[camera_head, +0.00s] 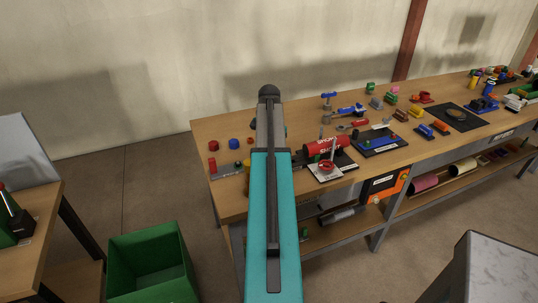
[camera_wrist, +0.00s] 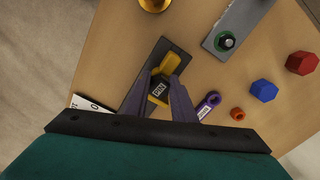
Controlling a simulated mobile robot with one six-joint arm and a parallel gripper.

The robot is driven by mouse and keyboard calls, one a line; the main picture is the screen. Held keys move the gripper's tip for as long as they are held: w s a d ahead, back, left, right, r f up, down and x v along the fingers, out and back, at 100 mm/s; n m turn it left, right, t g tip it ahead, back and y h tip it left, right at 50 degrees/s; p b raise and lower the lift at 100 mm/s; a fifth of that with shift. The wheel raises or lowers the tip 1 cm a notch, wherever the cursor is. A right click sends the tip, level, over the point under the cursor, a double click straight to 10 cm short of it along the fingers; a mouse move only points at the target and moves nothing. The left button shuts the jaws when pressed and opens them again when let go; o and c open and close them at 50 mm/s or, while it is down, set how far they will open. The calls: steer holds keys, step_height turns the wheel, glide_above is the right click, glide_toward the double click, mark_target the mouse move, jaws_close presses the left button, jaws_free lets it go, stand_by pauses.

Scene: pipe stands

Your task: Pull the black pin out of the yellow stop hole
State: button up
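The black pin (camera_wrist: 158,91), with a white "PIN" label, sits at the yellow stop (camera_wrist: 170,62) in the wrist view. The yellow stop stands on a dark base plate (camera_wrist: 138,92) on the wooden bench. My gripper (camera_wrist: 161,78) has one purple-grey finger on each side of the pin. I cannot tell whether the fingers touch it. The hole itself is hidden under the pin and the fingers. In the head view my arm covers this spot, so the pin, the stop and my gripper do not show there.
In the wrist view a grey plate with a green-ringed peg (camera_wrist: 226,42), a purple part (camera_wrist: 208,104), an orange nut (camera_wrist: 238,113), a blue block (camera_wrist: 264,90) and a red block (camera_wrist: 302,62) lie nearby. In the head view a green bin (camera_head: 150,265) stands left of the bench.

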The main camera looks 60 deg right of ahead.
steer(key=shift+c, duration=0.9)
steer(key=shift+r+p, duration=0.6)
steer(key=shift+r, duration=0.2)
steer(key=shift+r+p, duration=2.1)
steer(key=shift+r, duration=1.1)
